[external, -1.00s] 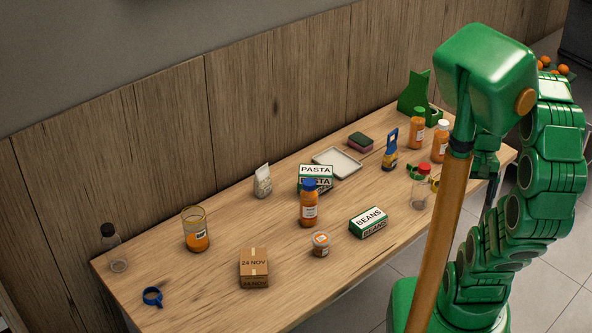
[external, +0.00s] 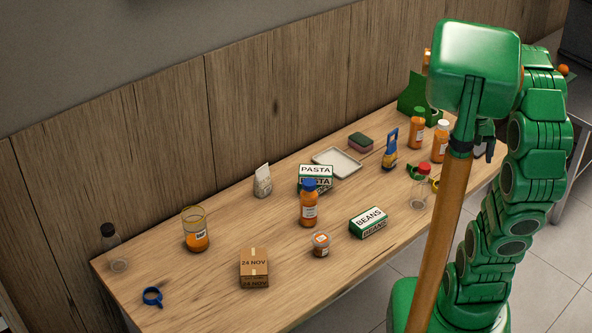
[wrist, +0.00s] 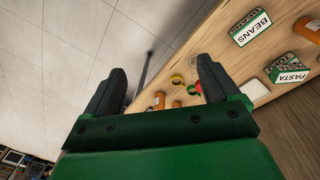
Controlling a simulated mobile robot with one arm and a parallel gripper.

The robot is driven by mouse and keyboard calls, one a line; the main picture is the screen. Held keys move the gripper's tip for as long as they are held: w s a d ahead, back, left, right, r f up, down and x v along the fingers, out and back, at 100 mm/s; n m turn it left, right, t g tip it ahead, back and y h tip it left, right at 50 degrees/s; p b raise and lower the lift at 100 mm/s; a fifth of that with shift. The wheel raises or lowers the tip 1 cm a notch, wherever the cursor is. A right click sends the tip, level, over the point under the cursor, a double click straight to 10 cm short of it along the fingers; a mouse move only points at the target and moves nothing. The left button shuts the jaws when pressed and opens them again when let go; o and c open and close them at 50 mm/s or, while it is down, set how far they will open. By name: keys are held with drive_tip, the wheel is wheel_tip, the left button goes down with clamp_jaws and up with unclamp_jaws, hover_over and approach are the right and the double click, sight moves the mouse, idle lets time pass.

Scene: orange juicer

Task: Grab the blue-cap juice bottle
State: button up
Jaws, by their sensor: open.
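The blue-cap juice bottle (external: 308,207), filled with orange juice, stands upright on the wooden table in front of the PASTA boxes. In the wrist view an orange bottle body (wrist: 309,31), cut off by the right edge, appears to be the same bottle; its cap is out of frame. My gripper (wrist: 162,70) is open and empty, its two dark fingers spread apart. In the external view my gripper (external: 484,145) is partly hidden behind my arm, near the table's right end, well to the right of the bottle.
The PASTA boxes (external: 316,171) are close behind the bottle and the BEANS box (external: 368,222) is to its right. A carton (external: 254,268) and a juice jar (external: 195,230) stand left. Other juice bottles (external: 416,134) stand far right.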

drive_tip(key=w+a+f+m, duration=0.2)
drive_tip(key=w+a, duration=0.5)
drive_tip(key=a, duration=0.3)
drive_tip(key=w+a+f+m, duration=0.1)
drive_tip(key=w+a+f, duration=0.2)
drive_tip(key=w+a, duration=0.55)
drive_tip(key=m+y, duration=0.1)
drive_tip(key=m, duration=0.1)
hover_over(309, 182)
drive_tip(key=shift+g, duration=0.3)
drive_tip(key=f, duration=1)
drive_tip(key=shift+w+d, duration=0.1)
drive_tip(key=shift+w, duration=0.15)
drive_tip(key=shift+s+f, duration=0.1)
drive_tip(key=shift+f, duration=3.95)
clamp_jaws()
drive_tip(key=shift+r, duration=0.1)
